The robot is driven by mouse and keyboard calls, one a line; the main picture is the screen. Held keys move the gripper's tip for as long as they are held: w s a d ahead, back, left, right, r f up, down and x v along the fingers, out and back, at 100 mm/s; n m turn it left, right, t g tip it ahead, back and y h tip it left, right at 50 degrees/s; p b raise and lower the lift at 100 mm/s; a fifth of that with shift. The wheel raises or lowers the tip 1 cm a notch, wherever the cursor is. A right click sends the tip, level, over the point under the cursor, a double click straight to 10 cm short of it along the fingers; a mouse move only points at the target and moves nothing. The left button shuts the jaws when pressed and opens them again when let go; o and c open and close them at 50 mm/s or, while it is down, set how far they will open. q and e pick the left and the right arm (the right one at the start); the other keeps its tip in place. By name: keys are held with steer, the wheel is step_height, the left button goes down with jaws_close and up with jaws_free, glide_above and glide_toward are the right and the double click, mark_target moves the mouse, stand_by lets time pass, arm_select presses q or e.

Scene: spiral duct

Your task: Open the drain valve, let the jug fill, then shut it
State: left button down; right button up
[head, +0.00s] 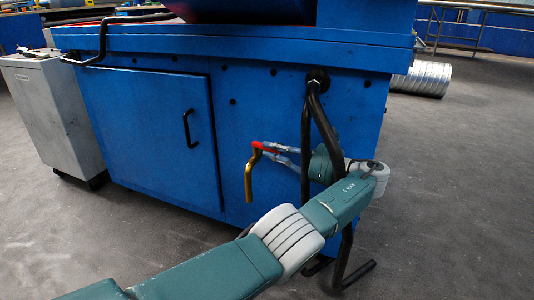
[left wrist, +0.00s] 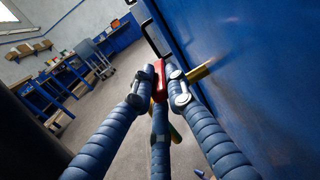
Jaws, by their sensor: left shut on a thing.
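The drain valve sits on the front of the blue machine cabinet, with a red lever (head: 264,147) and a brass spout (head: 250,178) that bends downward. My left gripper (head: 267,149) reaches it from the right side and is shut on the red lever. In the left wrist view the red lever (left wrist: 159,82) lies between the blue fingertips (left wrist: 165,78), and a brass pipe (left wrist: 199,73) runs into the cabinet. The fingers hide part of the valve. I cannot make out a jug in either view. My right gripper is not in view.
The blue cabinet (head: 150,125) has a door with a black handle (head: 190,128). A black bent pipe (head: 325,130) hangs down close to my left wrist. A grey bin (head: 50,105) stands at the left. A spiral duct piece (head: 425,79) lies behind at the right.

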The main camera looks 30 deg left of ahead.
arm_select(q)
steer(key=shift+f+g, duration=0.2)
steer(key=shift+g, duration=0.1)
steer(key=c, duration=1.7)
jaws_free()
steer(key=shift+r, duration=0.15)
step_height(320, 180, up, 10)
steer(key=shift+f, duration=0.1)
